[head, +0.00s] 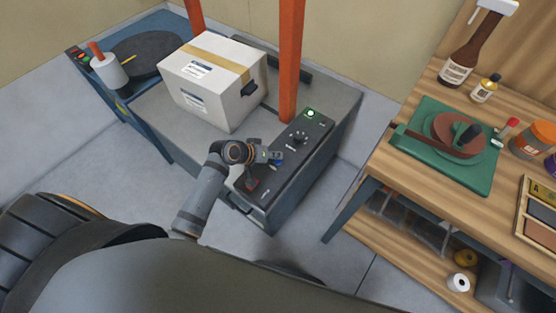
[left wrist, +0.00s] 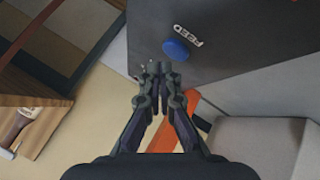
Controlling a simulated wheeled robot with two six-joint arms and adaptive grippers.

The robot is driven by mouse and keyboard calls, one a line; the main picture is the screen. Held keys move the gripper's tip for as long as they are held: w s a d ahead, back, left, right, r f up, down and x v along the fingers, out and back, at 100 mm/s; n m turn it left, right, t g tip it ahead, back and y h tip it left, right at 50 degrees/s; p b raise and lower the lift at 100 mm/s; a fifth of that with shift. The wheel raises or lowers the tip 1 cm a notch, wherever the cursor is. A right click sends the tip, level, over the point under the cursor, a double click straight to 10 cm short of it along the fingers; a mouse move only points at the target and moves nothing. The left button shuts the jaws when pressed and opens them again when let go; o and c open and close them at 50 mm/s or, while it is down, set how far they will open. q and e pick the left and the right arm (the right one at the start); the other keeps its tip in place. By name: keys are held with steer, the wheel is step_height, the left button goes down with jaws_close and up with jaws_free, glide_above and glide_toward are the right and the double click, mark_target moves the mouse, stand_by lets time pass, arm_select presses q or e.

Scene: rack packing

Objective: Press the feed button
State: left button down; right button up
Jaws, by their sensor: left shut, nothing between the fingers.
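The feed button is a round blue button (left wrist: 175,49) beside the white word FEED on a dark panel (left wrist: 225,25). In the head view the dark control panel (head: 318,137) runs along the front of the grey machine, and a little blue shows beside my gripper. My left gripper (head: 277,156) is over the panel, shut and empty. In the left wrist view its fingertips (left wrist: 160,68) are together, just below and left of the blue button. A small gap shows in the picture; I cannot tell the height above the panel. My right gripper is not in view.
The panel also has a lit green button (head: 310,113), a knob (head: 299,137) and a red control (head: 252,184). A taped carton (head: 212,80) sits on the machine near an orange post (head: 291,60). A wooden bench (head: 385,185) with bottles stands at the right.

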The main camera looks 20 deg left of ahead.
mark_target(276, 162)
arm_select(q)
steer(key=shift+f, duration=0.4)
steer(key=shift+f, duration=0.45)
stand_by(0.7)
steer(key=shift+r+p, duration=0.85)
step_height(276, 162, up, 5)
steer(key=p, duration=0.5)
steer(key=shift+r+p, duration=0.1)
steer(key=shift+p, duration=0.2)
